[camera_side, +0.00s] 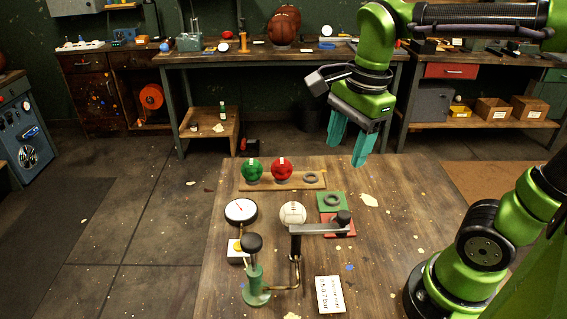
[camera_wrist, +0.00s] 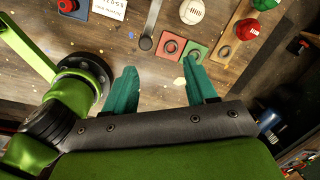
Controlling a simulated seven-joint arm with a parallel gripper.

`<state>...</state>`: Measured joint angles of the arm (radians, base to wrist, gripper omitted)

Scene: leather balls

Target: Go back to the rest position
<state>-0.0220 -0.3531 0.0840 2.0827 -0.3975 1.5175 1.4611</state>
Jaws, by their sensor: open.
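My gripper (camera_side: 349,142) is raised above the far right part of the wooden table (camera_side: 235,285), with its two teal fingers apart and nothing between them. In the wrist view the open fingers (camera_wrist: 160,92) show over bare table. A white ball (camera_side: 292,213) sits near the table's middle, beside a dark metal lever arm (camera_side: 315,229). A green ball (camera_side: 253,169) and a red ball (camera_side: 281,169) sit on a wooden rack (camera_side: 268,185) at the back. A ring (camera_side: 310,179) at the rack's right end holds no ball.
A green pad (camera_side: 325,208) with a ring and a red pad (camera_side: 345,232) lie right of the white ball. A round gauge (camera_side: 241,211), a hand pump (camera_side: 254,275) and a printed card (camera_side: 330,294) stand or lie at left and front. The table's right side is mostly clear.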

